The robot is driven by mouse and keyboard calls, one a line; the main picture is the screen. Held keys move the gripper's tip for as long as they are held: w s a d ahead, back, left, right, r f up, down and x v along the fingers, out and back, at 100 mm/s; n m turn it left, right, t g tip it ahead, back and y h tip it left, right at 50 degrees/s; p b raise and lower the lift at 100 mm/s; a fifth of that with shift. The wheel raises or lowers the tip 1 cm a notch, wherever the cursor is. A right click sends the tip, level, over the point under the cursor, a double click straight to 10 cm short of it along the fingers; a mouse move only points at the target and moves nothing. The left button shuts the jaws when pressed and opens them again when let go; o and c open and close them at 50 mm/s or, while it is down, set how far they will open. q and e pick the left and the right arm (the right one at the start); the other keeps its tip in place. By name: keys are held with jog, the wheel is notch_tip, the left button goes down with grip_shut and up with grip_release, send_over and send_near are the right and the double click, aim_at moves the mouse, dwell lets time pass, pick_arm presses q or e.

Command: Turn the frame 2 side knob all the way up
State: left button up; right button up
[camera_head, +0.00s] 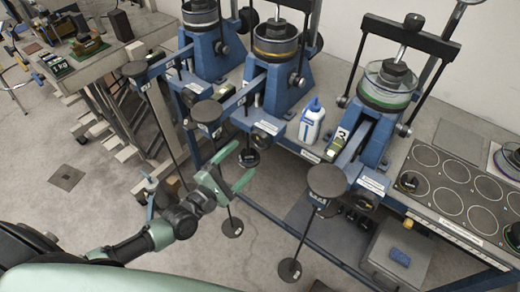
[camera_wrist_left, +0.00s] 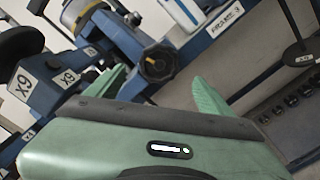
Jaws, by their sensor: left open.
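The side knob (camera_head: 249,158) is a dark round knob low on the front of the middle blue frame (camera_head: 272,85). In the left wrist view the knob (camera_wrist_left: 159,62) is black and lobed, with a yellow mark on its face. My left gripper (camera_head: 239,166) has green fingers spread apart, with its tips close to the knob in the head view. In the left wrist view my left gripper (camera_wrist_left: 159,79) has one finger on each side of the knob's line of sight, with nothing held. I cannot tell whether it touches the knob. My right gripper is not in view.
A lever's round dark weight (camera_head: 207,112) hangs left of the knob, and another weight (camera_head: 327,181) to the right. A white-blue bottle (camera_head: 312,120) stands on the bench. Rods with disc feet (camera_head: 290,269) stand over the floor. Open floor lies below the gripper.

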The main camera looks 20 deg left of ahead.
aim_at(258, 143)
pick_arm(q)
jog(key=x, duration=0.5)
jog(key=shift+w+a+f+b, duration=0.1)
jog(key=shift+a+b, duration=0.05)
jog(key=shift+b, duration=0.25)
jog(key=b+x, duration=0.1)
jog(key=x, duration=0.4)
jog(key=c, duration=0.4)
jog(key=shift+f, duration=0.1)
jog(key=c, duration=0.5)
grip_shut()
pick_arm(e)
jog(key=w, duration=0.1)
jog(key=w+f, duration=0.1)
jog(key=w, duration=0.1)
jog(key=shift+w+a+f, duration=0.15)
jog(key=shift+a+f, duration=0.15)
